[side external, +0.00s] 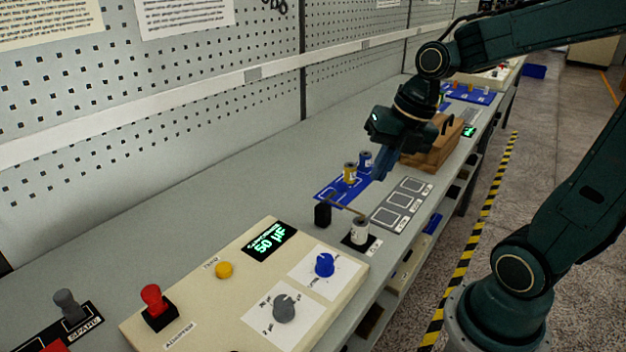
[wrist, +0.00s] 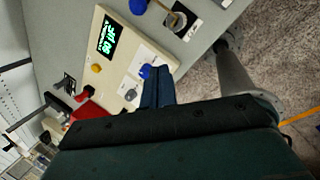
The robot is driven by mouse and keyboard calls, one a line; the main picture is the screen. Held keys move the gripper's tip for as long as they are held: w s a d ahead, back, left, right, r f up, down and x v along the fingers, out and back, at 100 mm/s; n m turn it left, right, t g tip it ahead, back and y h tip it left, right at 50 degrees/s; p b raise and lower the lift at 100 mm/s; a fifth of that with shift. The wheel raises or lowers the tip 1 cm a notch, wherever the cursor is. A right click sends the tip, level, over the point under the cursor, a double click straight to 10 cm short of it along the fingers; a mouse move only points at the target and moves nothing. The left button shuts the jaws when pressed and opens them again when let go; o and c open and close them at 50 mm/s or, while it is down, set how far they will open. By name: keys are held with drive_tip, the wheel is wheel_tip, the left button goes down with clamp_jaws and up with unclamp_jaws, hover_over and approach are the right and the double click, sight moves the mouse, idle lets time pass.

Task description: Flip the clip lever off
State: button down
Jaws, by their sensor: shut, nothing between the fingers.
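A cream tester panel (side external: 215,285) lies at the front of the bench. A grey lever (side external: 68,303) stands on a separate black plate marked SPARE. I cannot tell for certain which is the clip lever. My gripper (side external: 381,174) is shut and empty, pointing down above the bench, well to the right of both levers and apart from them. In the wrist view my shut fingers (wrist: 157,75) partly cover the panel's edge (wrist: 112,12).
The panel carries a green display (side external: 269,240) reading 50 µF, a yellow button (side external: 224,269), a blue knob (side external: 325,264) and a grey knob (side external: 284,308).

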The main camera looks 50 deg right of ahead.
drive_tip(key=shift+w+d+f+n, duration=0.15)
drive_tip(key=shift+w+d+n, duration=0.05)
drive_tip(key=shift+n, duration=0.5)
drive_tip(key=shift+w+d+f+n, duration=0.15)
drive_tip(key=shift+d+f+n, duration=0.1)
drive_tip(key=shift+n, duration=0.45)
drive_tip(key=shift+w+d+f+n, duration=0.1)
drive_tip(key=shift+w+d+n, duration=0.1)
drive_tip(key=shift+n, duration=0.5)
drive_tip(key=shift+f, duration=0.2)
drive_tip(key=x, duration=1)
drive_tip(key=shift+w+d+r, duration=0.4)
drive_tip(key=shift+w+r, duration=0.2)
drive_tip(key=shift+w, duration=0.1)
drive_tip(key=shift+w+d+r, duration=0.35)
drive_tip(key=shift+w+r, duration=0.25)
drive_tip(key=shift+w, duration=0.1)
